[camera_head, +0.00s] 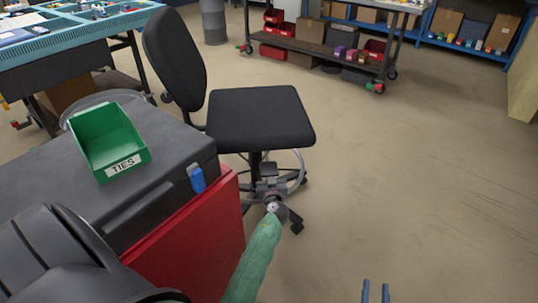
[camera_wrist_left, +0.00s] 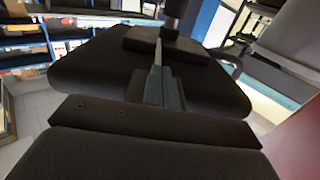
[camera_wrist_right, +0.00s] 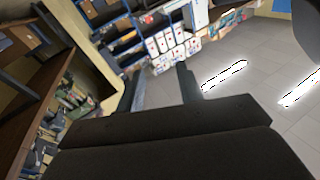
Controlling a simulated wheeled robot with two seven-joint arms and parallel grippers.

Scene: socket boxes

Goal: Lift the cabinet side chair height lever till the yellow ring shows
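The black chair (camera_head: 258,118) stands beside the red cabinet, its backrest (camera_head: 175,60) toward the left. Its seat also fills the middle of the left wrist view (camera_wrist_left: 90,75). My left arm reaches in from the bottom, and my left gripper (camera_head: 270,188) is low under the seat's front edge, near the chair's post and foot ring. In the left wrist view its fingers (camera_wrist_left: 160,92) are close together; whether they hold anything is unclear. I cannot make out the height lever or a yellow ring. My right gripper (camera_head: 375,292) is open and empty over the floor; its spread fingers show in the right wrist view (camera_wrist_right: 160,90).
The red cabinet (camera_head: 190,245) has a dark top bearing a green TIES bin (camera_head: 108,140). A blue object (camera_head: 197,179) is at its edge. A workbench (camera_head: 75,35) is at the back left, and a wheeled cart (camera_head: 330,48) at the back. Floor to the right is clear.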

